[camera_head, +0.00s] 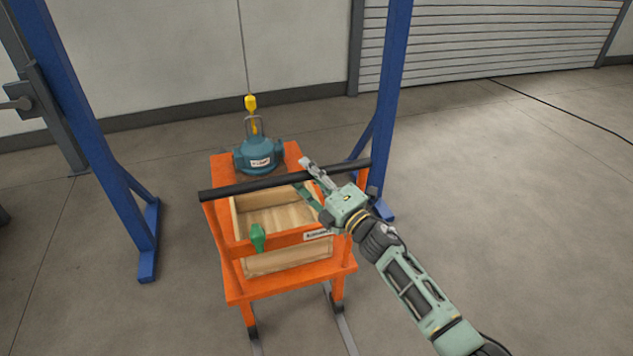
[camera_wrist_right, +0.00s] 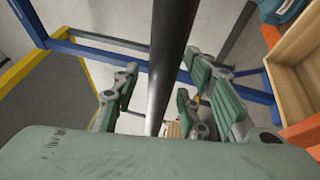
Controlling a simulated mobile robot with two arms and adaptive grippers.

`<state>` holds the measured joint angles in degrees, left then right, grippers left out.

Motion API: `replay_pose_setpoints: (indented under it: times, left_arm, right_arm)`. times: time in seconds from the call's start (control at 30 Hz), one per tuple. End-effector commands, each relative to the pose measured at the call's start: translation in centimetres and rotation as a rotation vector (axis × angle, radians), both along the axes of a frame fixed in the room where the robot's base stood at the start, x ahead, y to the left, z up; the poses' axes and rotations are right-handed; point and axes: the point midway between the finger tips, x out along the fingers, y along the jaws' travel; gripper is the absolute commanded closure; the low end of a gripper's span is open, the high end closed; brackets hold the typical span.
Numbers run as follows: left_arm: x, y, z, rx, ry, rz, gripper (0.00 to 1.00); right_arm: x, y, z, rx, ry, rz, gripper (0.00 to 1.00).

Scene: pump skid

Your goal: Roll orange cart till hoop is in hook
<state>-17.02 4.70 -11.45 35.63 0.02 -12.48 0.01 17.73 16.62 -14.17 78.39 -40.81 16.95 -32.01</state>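The orange cart (camera_head: 290,290) stands between blue frame legs in the head view, with a black push bar (camera_head: 240,188) across its near side. A teal pump (camera_head: 258,155) sits on its far end, with a grey hoop (camera_head: 260,118) on top. A yellow hook (camera_head: 251,103) hangs on a cable and overlaps the hoop's top in the picture; I cannot tell whether it is inside. My right gripper (camera_head: 304,177) is at the bar's right part. Its spread fingers lie either side of the bar (camera_wrist_right: 172,60) in the right wrist view, with gaps visible. My left gripper is not in view.
A wooden box (camera_head: 275,198) and a green item (camera_head: 258,237) are on the cart. Blue gantry legs (camera_head: 92,135) and (camera_head: 388,90) flank it. Floor rails (camera_head: 343,325) run under the cart. The floor at right is open, with a black cable (camera_head: 560,107) farther back.

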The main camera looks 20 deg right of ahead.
Motion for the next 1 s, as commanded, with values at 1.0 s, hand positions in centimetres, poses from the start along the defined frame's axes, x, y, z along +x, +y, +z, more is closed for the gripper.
replay_pose_setpoints:
  times: [1.0]
  left_arm:
    - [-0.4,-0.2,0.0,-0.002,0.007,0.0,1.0]
  right_arm:
    - [-10.5,-4.9,-2.2,0.0,0.001,0.0,0.6]
